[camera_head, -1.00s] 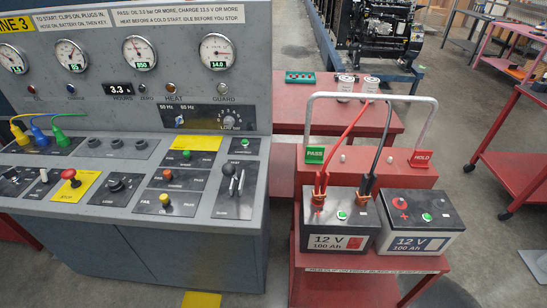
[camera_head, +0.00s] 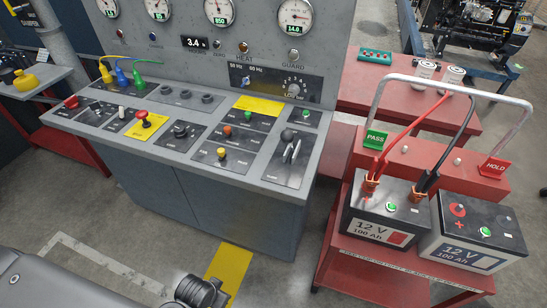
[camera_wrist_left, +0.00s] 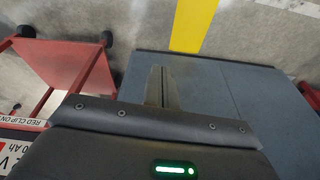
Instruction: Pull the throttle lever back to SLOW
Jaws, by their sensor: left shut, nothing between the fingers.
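The throttle lever (camera_head: 287,135), with a dark round knob, stands on a black panel (camera_head: 272,174) at the console's right end in the head view. Its knob is near the panel's far edge, and the panel lettering is too small to read. The left gripper (camera_wrist_left: 158,72) shows in the wrist view with its fingers together and nothing between them. It is in front of the blue-grey cabinet (camera_wrist_left: 225,95), apart from the lever, which that view does not show. Part of my left arm is at the bottom of the head view. My right gripper is not in view.
A red emergency-type knob (camera_head: 143,116), a yellow knob (camera_head: 222,153) and other controls share the sloping console top. A red cart (camera_head: 340,235) with two batteries stands close to the console's right. A yellow floor strip (camera_head: 229,266) runs before the cabinet.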

